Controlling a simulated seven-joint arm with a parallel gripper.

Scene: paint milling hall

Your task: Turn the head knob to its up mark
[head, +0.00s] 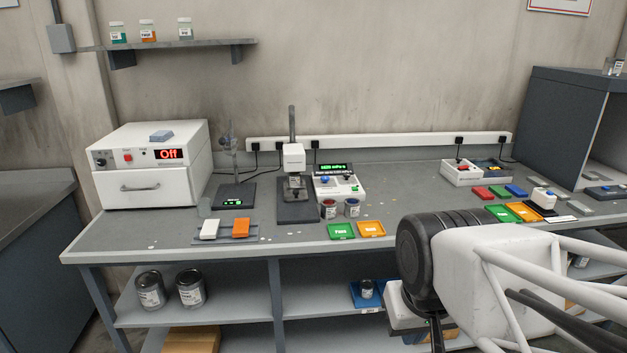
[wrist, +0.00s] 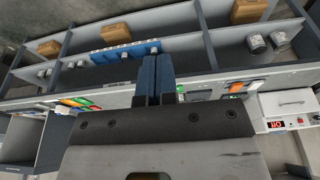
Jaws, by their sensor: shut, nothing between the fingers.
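The mixer or viscometer stand (head: 297,212) stands mid-bench, with a white head (head: 293,157) on a dark upright column. A knob on that head is too small to make out, so I cannot tell which mark it points to. Beside it on the right is a white control box (head: 352,192) with a green-lit display and small coloured controls. My gripper shows in the wrist view (wrist: 156,98) with its two blue fingers together and empty. In the head view my arm fills the lower right, in front of the bench and well right of the stand; the fingertips are not clear there.
Two small cans (head: 329,209) stand before the control box. Green (head: 341,231) and orange (head: 371,229) trays lie at the front edge. A white oven (head: 152,165) reading "Off" is on the left. A dark-based stand (head: 234,196) sits between. A grey cabinet (head: 570,125) is at right.

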